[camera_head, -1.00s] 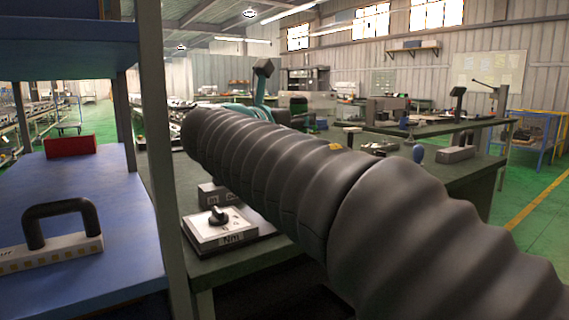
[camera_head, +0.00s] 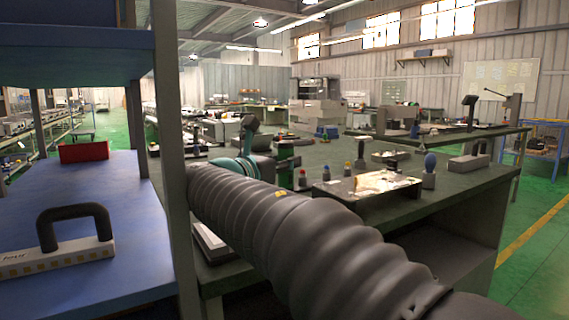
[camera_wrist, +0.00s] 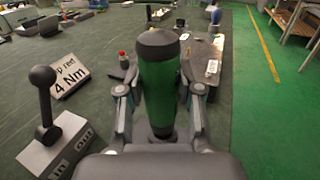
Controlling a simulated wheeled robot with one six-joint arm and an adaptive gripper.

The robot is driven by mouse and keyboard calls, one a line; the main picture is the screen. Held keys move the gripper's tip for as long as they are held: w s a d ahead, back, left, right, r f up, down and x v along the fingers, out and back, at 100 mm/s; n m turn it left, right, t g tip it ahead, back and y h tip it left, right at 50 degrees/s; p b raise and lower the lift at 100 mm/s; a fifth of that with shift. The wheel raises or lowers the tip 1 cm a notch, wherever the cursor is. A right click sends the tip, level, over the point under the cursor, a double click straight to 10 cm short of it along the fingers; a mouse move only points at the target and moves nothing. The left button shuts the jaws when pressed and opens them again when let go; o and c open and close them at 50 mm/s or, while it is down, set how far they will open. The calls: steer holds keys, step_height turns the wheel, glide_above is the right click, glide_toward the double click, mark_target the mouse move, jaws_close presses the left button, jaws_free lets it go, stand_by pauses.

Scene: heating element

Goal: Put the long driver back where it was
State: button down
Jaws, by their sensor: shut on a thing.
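The driver (camera_wrist: 159,82) has a thick green handle with a black cap and a dark lower end, in the middle of the wrist view. My gripper (camera_wrist: 160,92) is shut around its handle, one finger on each side. The driver looks upright, above the dark green bench top. Its shaft is hidden below the handle. In the head view, my ribbed black arm hides much of the near bench, and I cannot clearly make out the jaws there.
Small colour-topped pieces (camera_head: 326,174) and a tray (camera_head: 343,191) stand on the bench. A blue shelf unit (camera_head: 90,220) is close at left.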

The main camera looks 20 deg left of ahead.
steer(key=c, duration=0.8)
jaws_free()
steer(key=shift+o, duration=0.2)
steer(key=v, duration=1.2)
steer(key=d+f+m+g, duration=0.3)
steer(key=d+f+m, duration=0.1)
steer(key=d, duration=0.6)
steer(key=d+f+m+g, duration=0.3)
steer(key=d+f+m, duration=0.2)
steer(key=d, duration=0.5)
steer(key=d+f+m+g, duration=0.3)
steer(key=d+f+m, duration=0.1)
steer(key=d, duration=0.6)
steer(key=s+d+f+m+g+y, duration=0.1)
steer(key=s+d+f+m+y, duration=0.1)
steer(key=s+d+f+m, duration=0.3)
steer(key=s+d+f+m+g+y, duration=0.1)
steer(key=s+d+f+m+y, duration=0.2)
steer(key=s+f+m, duration=0.8)
steer(key=s+d+m, duration=0.2)
steer(key=m, duration=0.1)
steer(key=shift+s+d+f+g+y, duration=0.25)
steer(key=shift+s+f+g+y, duration=0.05)
steer(key=shift+f, duration=0.05)
